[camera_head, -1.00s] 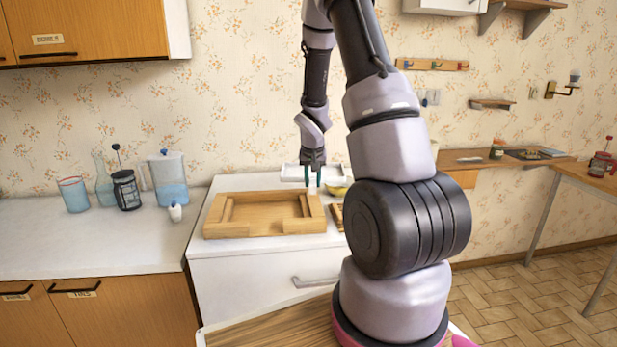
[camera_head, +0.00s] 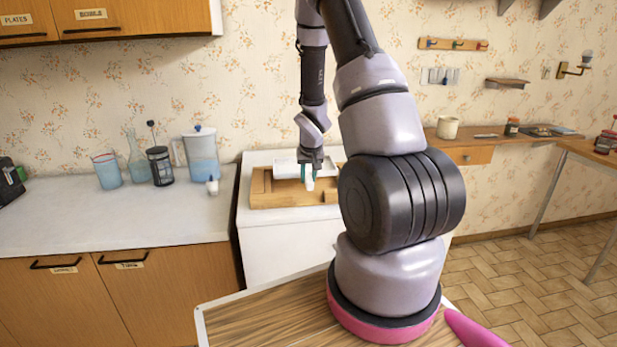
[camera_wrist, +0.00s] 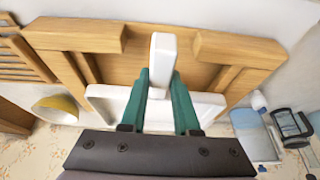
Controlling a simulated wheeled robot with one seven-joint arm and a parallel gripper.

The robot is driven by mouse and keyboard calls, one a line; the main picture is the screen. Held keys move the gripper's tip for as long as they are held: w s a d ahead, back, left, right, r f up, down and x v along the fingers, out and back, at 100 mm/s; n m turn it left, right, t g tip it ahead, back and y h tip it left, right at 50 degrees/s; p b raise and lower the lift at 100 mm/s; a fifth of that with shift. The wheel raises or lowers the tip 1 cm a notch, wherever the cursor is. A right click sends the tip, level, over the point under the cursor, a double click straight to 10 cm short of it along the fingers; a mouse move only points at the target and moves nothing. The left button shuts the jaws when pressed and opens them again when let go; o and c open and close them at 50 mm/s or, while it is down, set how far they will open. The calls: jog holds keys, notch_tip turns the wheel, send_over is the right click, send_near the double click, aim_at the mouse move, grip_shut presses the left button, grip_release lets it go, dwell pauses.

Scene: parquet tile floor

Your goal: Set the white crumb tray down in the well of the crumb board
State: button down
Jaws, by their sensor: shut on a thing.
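The wooden crumb board (camera_head: 262,199) lies on the white counter, its recessed well partly covered. The white crumb tray (camera_head: 286,166) is over the back part of the board; it also shows in the wrist view (camera_wrist: 208,101). My gripper (camera_head: 308,176) points down, its green fingers shut on the tray's upright white handle (camera_wrist: 162,55). In the wrist view my gripper (camera_wrist: 163,85) covers the middle of the tray. The tray lies across the well between the board's side pieces. I cannot tell whether it touches the well floor.
A yellow bowl (camera_wrist: 58,106) and a slatted wooden rack (camera_wrist: 22,62) are beside the board. On the counter to the left stand a water pitcher (camera_head: 203,155), a French press (camera_head: 160,167), a carafe (camera_head: 137,160) and a glass (camera_head: 108,172).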

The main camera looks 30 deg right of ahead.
aim_at(308, 200)
jog(key=shift+d+f, duration=0.1)
jog(key=shift+f, duration=3.25)
jog(key=c, duration=0.6)
grip_release()
jog(key=shift+o, duration=0.2)
jog(key=v, duration=1.1)
